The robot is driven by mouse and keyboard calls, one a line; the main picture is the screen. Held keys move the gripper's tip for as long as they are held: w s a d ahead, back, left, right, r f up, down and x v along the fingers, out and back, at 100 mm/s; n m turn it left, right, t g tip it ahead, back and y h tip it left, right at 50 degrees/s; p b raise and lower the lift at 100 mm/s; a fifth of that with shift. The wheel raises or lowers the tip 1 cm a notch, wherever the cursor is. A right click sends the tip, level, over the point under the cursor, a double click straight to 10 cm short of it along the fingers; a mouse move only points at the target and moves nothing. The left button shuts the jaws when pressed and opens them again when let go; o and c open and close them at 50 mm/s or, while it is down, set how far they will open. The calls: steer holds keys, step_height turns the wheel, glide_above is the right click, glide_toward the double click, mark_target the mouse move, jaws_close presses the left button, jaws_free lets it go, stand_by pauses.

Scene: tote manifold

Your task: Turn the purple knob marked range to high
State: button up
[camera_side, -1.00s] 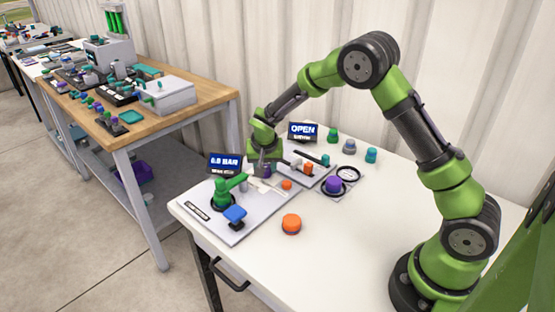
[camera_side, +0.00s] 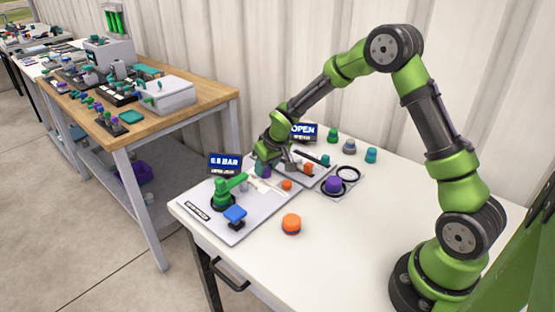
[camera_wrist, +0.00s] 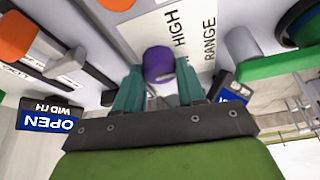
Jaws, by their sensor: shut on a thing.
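The purple knob (camera_wrist: 158,63) sits on a light panel beside a white label (camera_wrist: 195,35) reading HIGH and RANGE. In the wrist view it lies between the two teal fingertips of my gripper (camera_wrist: 158,72), which is shut on it. The rest of the label is hidden behind the gripper. In the side view my gripper (camera_side: 266,162) slants down to the panel (camera_side: 232,228) at its back edge. The knob is mostly covered there, and its pointing direction cannot be told.
The BAR display (camera_side: 224,164) is left of my gripper; the OPEN display (camera_side: 304,132) is behind. An orange button (camera_side: 291,224) and a purple dome (camera_side: 334,185) are to the right.

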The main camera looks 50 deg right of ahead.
steer(key=n+y, duration=0.1)
steer(key=n, duration=0.2)
steer(key=n+y, duration=0.1)
steer(key=n, duration=0.2)
steer(key=shift+d+n+g+y, duration=0.2)
steer(key=shift+n+g+y, duration=0.1)
stand_by(0.5)
steer(key=o, duration=1)
steer(key=shift+o, duration=0.2)
steer(key=shift+r, duration=0.15)
steer(key=v, duration=1.6)
steer(key=shift+s+d+r, duration=0.15)
steer(key=shift+s+r, duration=0.05)
steer(key=shift+r, duration=0.1)
